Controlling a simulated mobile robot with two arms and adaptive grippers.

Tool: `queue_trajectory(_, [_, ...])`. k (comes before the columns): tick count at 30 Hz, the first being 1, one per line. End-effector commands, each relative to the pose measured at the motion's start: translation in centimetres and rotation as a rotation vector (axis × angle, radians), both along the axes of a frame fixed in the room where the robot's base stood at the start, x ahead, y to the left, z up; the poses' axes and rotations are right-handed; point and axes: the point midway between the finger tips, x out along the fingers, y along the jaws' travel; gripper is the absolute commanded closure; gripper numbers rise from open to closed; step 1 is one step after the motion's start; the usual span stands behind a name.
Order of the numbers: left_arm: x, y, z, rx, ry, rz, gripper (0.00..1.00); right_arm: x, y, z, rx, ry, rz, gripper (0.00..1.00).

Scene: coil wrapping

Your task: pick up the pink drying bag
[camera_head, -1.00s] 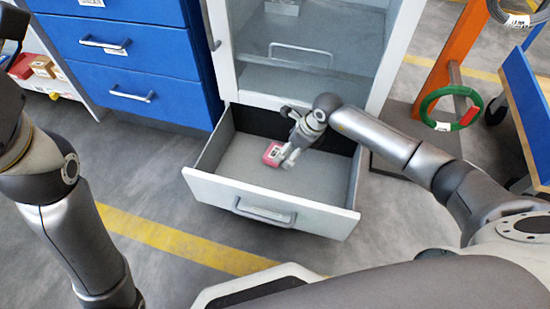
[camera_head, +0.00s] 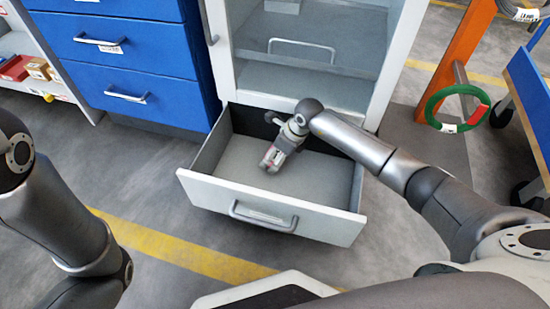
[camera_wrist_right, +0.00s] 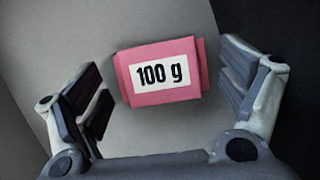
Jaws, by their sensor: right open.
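The pink drying bag (camera_wrist_right: 160,94) with a white "100 g" label lies on the grey floor of the open drawer (camera_head: 322,178). My right gripper (camera_head: 271,162) is down inside the drawer, over the bag, and hides nearly all of it in the head view. In the right wrist view the right gripper (camera_wrist_right: 163,88) is open, with one finger on each side of the bag. Gaps show between the fingers and the bag. My left arm shows at the left edge of the head view, but its gripper is out of view.
The drawer's front panel (camera_head: 205,190) with its handle and the side walls surround the right gripper. A white cabinet (camera_head: 383,60) stands above the drawer. Blue drawers (camera_head: 125,65) stand to the left. A green coil (camera_head: 457,127) hangs on an orange post (camera_head: 464,45) at right.

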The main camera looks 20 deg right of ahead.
Motion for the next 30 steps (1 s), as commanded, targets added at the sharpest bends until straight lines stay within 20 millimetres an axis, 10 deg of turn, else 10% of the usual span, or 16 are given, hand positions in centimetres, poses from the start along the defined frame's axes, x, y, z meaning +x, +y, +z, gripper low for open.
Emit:
queue_trajectory(15, [0.00,-0.01,0.02,0.000,0.000,0.000,0.67,0.02,-0.03,0.07,0.001,-0.001,0.000,0.59])
queue_trajectory(30, [0.43,0.08,0.55,-0.003,0.011,-0.003,0.67,-0.22,-0.14,0.78,0.000,0.001,-0.001,0.59])
